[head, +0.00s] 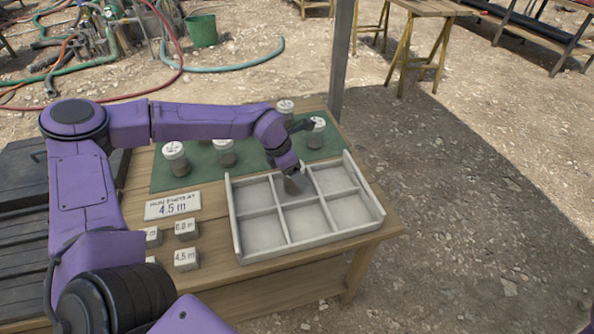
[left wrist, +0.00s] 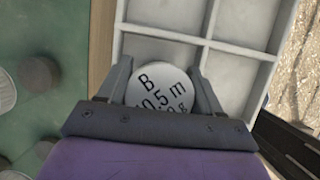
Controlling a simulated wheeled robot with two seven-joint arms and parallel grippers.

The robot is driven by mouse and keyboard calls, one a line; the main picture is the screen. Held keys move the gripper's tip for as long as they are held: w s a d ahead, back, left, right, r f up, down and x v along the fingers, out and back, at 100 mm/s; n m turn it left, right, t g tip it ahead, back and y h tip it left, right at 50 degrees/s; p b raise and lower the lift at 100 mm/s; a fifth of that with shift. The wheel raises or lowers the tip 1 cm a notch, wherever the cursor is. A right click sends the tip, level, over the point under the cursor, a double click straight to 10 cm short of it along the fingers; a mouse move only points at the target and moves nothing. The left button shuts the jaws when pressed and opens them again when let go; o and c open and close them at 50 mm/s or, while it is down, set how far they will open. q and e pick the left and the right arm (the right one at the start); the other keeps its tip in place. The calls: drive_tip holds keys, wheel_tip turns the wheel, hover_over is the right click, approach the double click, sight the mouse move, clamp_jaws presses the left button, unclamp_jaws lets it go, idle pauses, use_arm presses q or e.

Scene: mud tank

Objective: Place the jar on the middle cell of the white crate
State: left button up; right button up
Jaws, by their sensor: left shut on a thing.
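The white crate (head: 318,238) stands on the wooden table, with two rows of three cells. My left gripper (head: 293,184) is over its back row, around the middle cell. The crate's dividers (left wrist: 208,35) show beyond the jar. The jar's body is hidden under the lid, so I cannot tell whether it touches the cell floor. My right gripper is out of view.
Several other white-lidded jars, such as one at the left (head: 175,158), stand on the green mat (head: 200,178) behind the crate. A sign (head: 172,206) reading "4.5 m" and small labelled blocks (head: 186,259) lie left of the crate. A metal post (head: 341,60) rises behind the table.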

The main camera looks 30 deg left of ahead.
use_arm(q)
drive_tip(key=shift+f, duration=0.1)
drive_tip(key=o, duration=1.5)
drive_tip(key=shift+r, duration=0.25)
drive_tip(key=p+v, duration=0.1)
drive_tip(key=v, duration=1.1)
